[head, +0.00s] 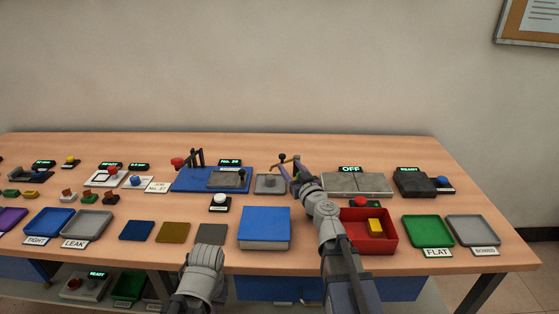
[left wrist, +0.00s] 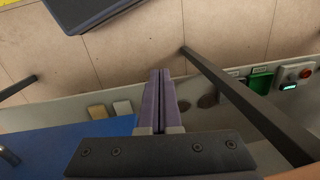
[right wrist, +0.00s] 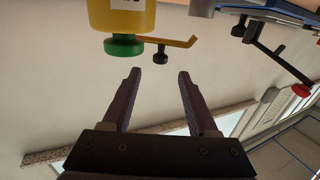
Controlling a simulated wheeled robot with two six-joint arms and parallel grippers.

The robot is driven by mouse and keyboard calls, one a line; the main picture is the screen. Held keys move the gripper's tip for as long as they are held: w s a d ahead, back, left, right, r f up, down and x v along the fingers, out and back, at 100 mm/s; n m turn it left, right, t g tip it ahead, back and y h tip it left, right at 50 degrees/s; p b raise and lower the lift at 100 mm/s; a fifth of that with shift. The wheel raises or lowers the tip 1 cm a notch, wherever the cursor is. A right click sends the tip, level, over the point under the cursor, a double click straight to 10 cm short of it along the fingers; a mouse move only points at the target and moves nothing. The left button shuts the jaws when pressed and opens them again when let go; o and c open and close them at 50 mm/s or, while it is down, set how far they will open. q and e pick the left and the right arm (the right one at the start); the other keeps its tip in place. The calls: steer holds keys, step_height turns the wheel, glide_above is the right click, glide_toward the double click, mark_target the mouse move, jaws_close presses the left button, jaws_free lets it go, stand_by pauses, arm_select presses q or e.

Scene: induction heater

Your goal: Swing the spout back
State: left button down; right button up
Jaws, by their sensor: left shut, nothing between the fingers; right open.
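The yellow spout arm (right wrist: 178,41) with a black knob (right wrist: 160,57) shows in the right wrist view. It is beside a yellow body with a green knob (right wrist: 123,45). In the head view the yellow spout (head: 288,158) shows small behind my right gripper, which hides much of it. My right gripper (right wrist: 158,76) is open, with its fingertips just short of the black knob and nothing between them. In the head view the right gripper (head: 290,168) is over the back of the table. My left gripper (left wrist: 160,72) is shut and empty, near the table's front and above the floor.
A blue base (head: 190,182) with a red-knobbed lever (head: 178,162) stands left of my right gripper. Grey plates (head: 358,184) and a red bin (head: 388,244) are to its right. A blue block (head: 265,225) lies in front.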

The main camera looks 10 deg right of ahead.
mark_target(284, 158)
steer(key=shift+w, duration=0.2)
steer(key=w, duration=0.5)
steer(key=w+a, duration=0.1)
steer(key=w, duration=0.1)
steer(key=shift+w, duration=0.3)
steer(key=shift+d, duration=0.1)
jaws_close()
stand_by(1.1)
